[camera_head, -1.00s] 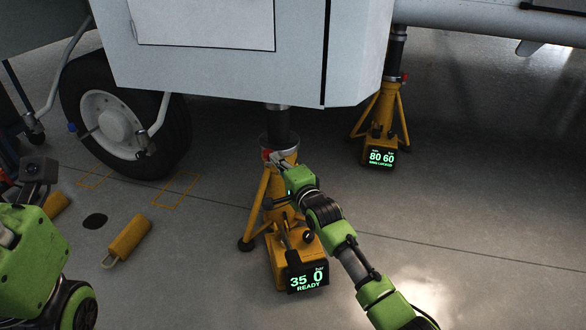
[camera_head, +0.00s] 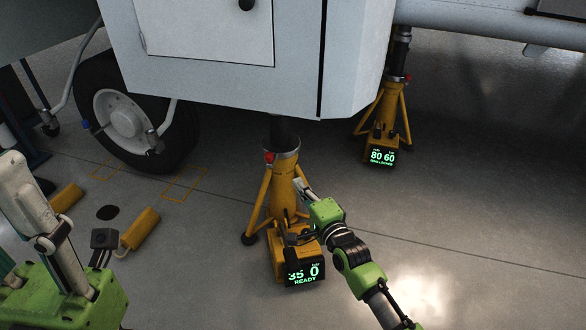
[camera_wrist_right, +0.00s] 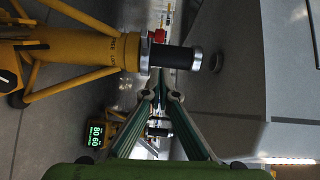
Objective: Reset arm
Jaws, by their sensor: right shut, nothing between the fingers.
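My right gripper (camera_head: 303,188) is in front of the near yellow jack (camera_head: 283,190) in the head view, below its red knob (camera_head: 269,158). It is shut with nothing in it. In the right wrist view, the fingers (camera_wrist_right: 160,97) point away over the green gripper body, and the jack (camera_wrist_right: 80,50) lies sideways in the picture with a red knob (camera_wrist_right: 158,36). Whether the fingers touch the jack is unclear. My left gripper (camera_head: 40,205) is at the lower left of the head view; its finger opening is unclear.
The near jack's display (camera_head: 304,276) reads 35, 0, READY. A farther jack (camera_head: 390,100) has a display (camera_head: 382,157) reading 80 60. The white fuselage (camera_head: 220,60) hangs overhead, with a wheel (camera_head: 125,115) at left. Yellow chocks (camera_head: 140,228) lie on the floor. Right floor is clear.

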